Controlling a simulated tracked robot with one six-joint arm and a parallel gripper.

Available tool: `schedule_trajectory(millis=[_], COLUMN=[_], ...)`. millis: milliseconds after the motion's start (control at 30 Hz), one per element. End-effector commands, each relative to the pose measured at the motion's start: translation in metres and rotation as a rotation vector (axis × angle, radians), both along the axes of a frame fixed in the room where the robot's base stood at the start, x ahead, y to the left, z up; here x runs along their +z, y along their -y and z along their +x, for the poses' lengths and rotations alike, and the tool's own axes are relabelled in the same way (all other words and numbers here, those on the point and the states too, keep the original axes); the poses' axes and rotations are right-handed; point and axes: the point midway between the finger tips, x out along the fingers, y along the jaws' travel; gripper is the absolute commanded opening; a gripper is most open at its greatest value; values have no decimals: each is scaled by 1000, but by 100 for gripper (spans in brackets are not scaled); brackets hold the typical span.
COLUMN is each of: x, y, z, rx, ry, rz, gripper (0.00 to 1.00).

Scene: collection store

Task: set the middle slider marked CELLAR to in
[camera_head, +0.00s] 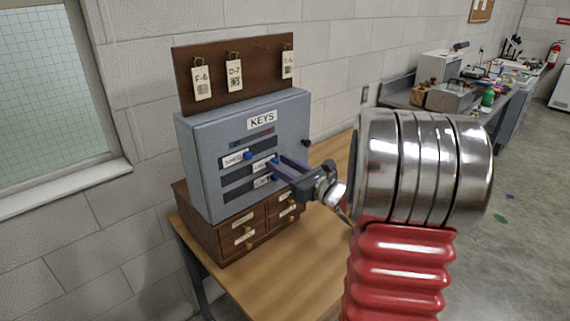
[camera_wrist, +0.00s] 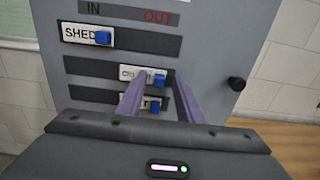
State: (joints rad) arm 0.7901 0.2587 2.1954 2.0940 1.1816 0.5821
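The grey key cabinet (camera_head: 213,140) carries three horizontal sliders in dark slots. In the wrist view, IN is marked at the left and OUT at the right. The middle slider (camera_wrist: 130,73) has a white label, partly hidden by my finger, and a blue knob (camera_wrist: 160,80); it sits toward the OUT side. My gripper (camera_wrist: 155,76) is open, its two purple fingers either side of that knob, with a gap on the left. I cannot tell whether the right finger touches it. It also shows in the head view (camera_head: 278,163), at the cabinet front.
The SHED slider (camera_wrist: 76,34) above sits at the left, under IN. The bottom slider's blue knob (camera_wrist: 155,106) shows between my fingers. A dark round knob (camera_wrist: 236,84) sticks out at the cabinet's right. Key tags (camera_head: 235,75) hang above; small drawers (camera_head: 237,240) stand below.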

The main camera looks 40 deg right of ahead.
Motion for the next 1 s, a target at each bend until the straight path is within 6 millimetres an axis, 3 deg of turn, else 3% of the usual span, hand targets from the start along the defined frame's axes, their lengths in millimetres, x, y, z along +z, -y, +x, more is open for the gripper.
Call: schedule_trajectory(millis=[333, 800, 1000], x=[0, 0, 0], y=[-1, 0, 0], z=[3, 3, 3], rx=[0, 0, -1], ry=[0, 0, 0], rz=[0, 0, 0], gripper=[32, 0, 0])
